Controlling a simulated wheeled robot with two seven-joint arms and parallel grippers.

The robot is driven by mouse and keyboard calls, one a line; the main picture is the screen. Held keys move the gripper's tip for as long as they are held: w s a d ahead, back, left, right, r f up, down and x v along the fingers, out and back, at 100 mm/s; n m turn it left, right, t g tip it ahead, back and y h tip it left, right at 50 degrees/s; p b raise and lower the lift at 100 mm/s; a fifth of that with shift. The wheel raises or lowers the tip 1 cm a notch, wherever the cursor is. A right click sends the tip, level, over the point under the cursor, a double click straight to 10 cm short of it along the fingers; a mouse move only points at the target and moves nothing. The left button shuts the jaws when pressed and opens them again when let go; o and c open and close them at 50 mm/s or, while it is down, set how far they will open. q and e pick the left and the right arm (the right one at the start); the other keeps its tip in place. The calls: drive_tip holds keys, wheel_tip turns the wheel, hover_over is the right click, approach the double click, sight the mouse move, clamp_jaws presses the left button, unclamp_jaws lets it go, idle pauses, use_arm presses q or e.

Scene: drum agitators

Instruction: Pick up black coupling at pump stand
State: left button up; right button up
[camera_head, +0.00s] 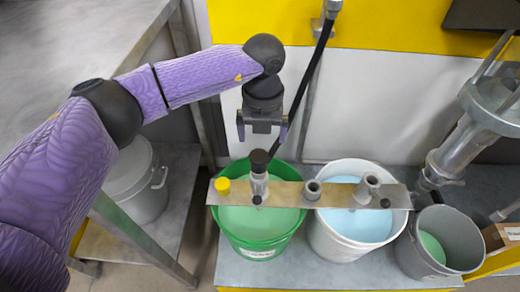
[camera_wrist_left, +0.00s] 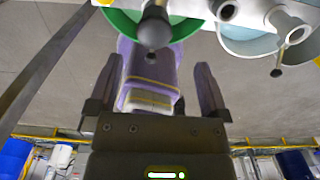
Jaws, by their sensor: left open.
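A black-topped fitting, which looks like the black coupling (camera_head: 259,161), stands upright on a metal bar (camera_head: 285,193) laid across the buckets. In the left wrist view a dark rounded knob (camera_wrist_left: 153,28), apparently the same piece, shows at the top, beyond the fingers. My left gripper (camera_head: 262,130) is open and empty, pointing down just above the black top, with a small gap between them. In the left wrist view its two fingers (camera_wrist_left: 159,75) stand apart. My right gripper is in neither view.
Green (camera_head: 233,242), white (camera_head: 325,241) and grey (camera_head: 405,252) buckets stand below. A black hose (camera_head: 312,75) hangs behind my gripper. Metal pipework (camera_head: 455,150) is at right.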

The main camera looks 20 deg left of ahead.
sight(259, 156)
use_arm(q)
drive_tip(key=f+b, duration=0.2)
drive_tip(key=f, duration=0.1)
drive_tip(key=f+b, duration=0.2)
drive_tip(key=f, duration=0.1)
drive_tip(key=f+b, duration=0.2)
drive_tip(key=f, duration=0.2)
drive_tip(key=shift+s+a, duration=0.15)
drive_tip(key=shift+a, duration=0.2)
drive_tip(key=shift+r, duration=0.2)
drive_tip(key=shift+c, duration=0.5)
drive_tip(key=c, duration=0.7)
clamp_jaws()
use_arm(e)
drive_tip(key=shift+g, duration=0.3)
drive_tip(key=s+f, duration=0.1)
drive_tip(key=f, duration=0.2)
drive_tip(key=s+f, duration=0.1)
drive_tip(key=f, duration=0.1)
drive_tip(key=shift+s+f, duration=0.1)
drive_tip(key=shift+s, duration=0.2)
